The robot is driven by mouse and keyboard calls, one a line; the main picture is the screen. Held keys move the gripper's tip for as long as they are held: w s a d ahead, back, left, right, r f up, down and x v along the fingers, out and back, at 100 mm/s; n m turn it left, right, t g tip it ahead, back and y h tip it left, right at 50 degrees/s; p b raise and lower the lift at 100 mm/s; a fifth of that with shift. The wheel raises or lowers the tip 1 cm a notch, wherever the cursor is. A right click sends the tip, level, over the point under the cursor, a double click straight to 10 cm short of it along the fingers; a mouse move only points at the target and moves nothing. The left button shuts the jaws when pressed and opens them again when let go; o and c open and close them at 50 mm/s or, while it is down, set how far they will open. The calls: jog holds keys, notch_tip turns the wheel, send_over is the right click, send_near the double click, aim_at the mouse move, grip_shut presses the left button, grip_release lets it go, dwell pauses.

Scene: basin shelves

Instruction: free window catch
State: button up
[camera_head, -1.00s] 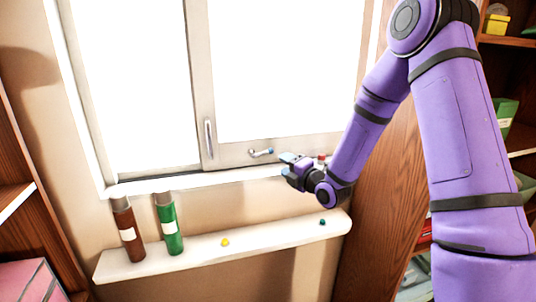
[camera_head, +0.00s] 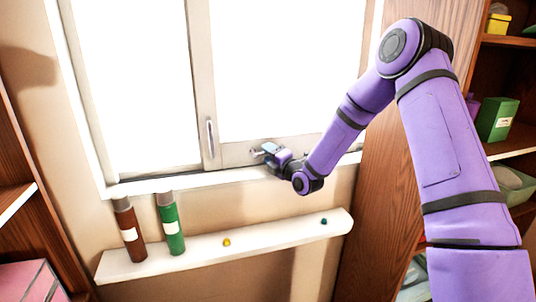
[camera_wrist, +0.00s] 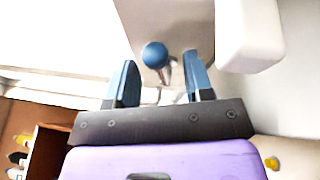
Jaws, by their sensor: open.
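The window catch (camera_wrist: 155,56) is a small handle with a blue round knob on a metal stem, mounted low on the right window sash (camera_head: 236,153). In the wrist view the knob lies ahead of my gripper (camera_wrist: 162,82), in line with the gap between its two blue fingers. The fingers are apart with nothing gripped between them. In the head view my gripper (camera_head: 264,151) is at the catch on the bottom rail and covers most of it. Whether a finger touches the catch I cannot tell.
A vertical window handle (camera_head: 210,137) is left of the catch. Below, a white ledge (camera_head: 200,253) bears a brown bottle (camera_head: 130,232), a green bottle (camera_head: 171,228), a yellow bit (camera_head: 227,242) and a teal bit (camera_head: 323,221). Wooden shelves (camera_head: 520,140) stand at the right.

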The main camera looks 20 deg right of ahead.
jog(key=shift+w+a, duration=0.2)
jog(key=shift+w, duration=0.2)
grip_shut()
jog(key=shift+r, duration=0.1)
